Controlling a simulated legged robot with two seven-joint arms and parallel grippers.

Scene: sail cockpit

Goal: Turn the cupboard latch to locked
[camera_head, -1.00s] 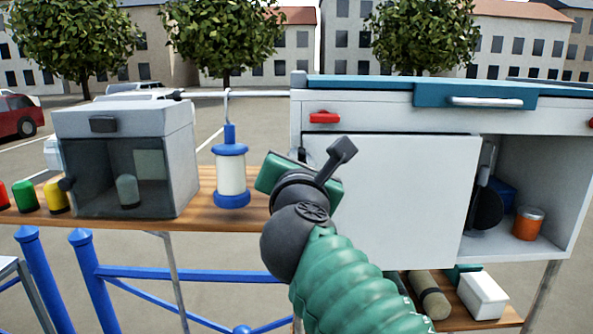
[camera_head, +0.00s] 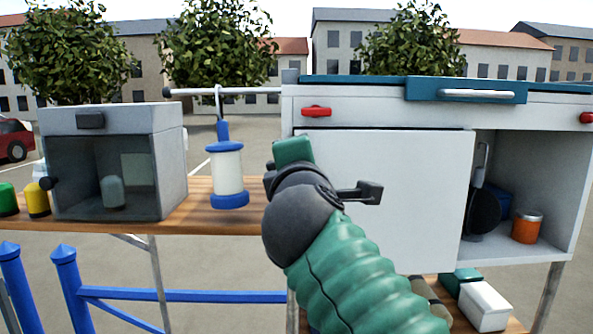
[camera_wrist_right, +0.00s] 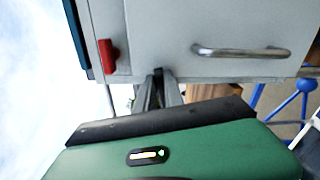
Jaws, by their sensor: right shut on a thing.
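The cupboard's white door (camera_head: 395,200) fills the left part of its front. In the right wrist view, a small dark latch (camera_wrist_right: 158,73) sits at the door's edge, between a red catch (camera_wrist_right: 107,56) and a silver handle (camera_wrist_right: 240,52). My right gripper (camera_wrist_right: 159,82) is shut on this latch, its fingers reaching the panel edge. I cannot tell the latch's exact angle. My left gripper is out of view.
The red catch (camera_head: 316,111) also shows above the door. The cupboard's right side is open, with an orange jar (camera_head: 527,226) and a dark pan (camera_head: 484,210) inside. Left are a blue and white lantern (camera_head: 228,175) hanging from a rail and a grey box (camera_head: 112,160) on a wooden counter.

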